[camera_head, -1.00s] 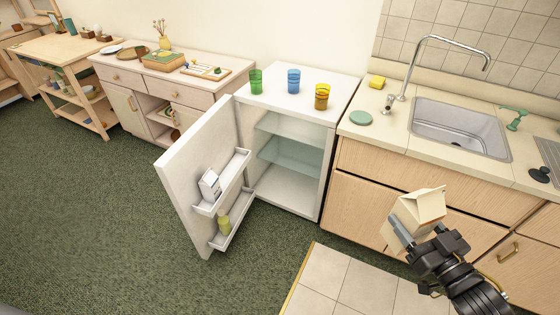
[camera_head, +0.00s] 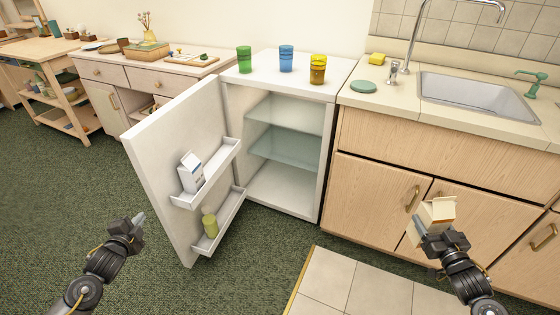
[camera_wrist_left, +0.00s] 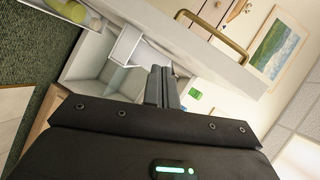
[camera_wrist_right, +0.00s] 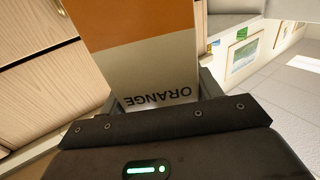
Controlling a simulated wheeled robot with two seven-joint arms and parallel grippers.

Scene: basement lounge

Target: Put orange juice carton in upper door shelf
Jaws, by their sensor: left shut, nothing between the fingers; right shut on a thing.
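The orange juice carton (camera_head: 437,212) is in my right gripper (camera_head: 428,237), held in front of the lower cabinets. In the right wrist view the carton (camera_wrist_right: 150,60) shows its orange band and the word ORANGE between the fingers. The fridge door (camera_head: 170,140) stands wide open to the left. Its upper door shelf (camera_head: 207,180) holds a white-and-grey carton (camera_head: 191,171) at its left part, with bare room to the right. The lower door shelf (camera_head: 222,228) holds a green bottle (camera_head: 210,224). My left gripper (camera_head: 138,220) is shut and empty, left of the door.
The fridge interior (camera_head: 285,150) has glass shelves and looks empty. Green (camera_head: 244,60), blue (camera_head: 286,58) and yellow (camera_head: 317,69) cups stand on top of the fridge. The sink counter (camera_head: 430,125) is at the right. Open floor lies in front.

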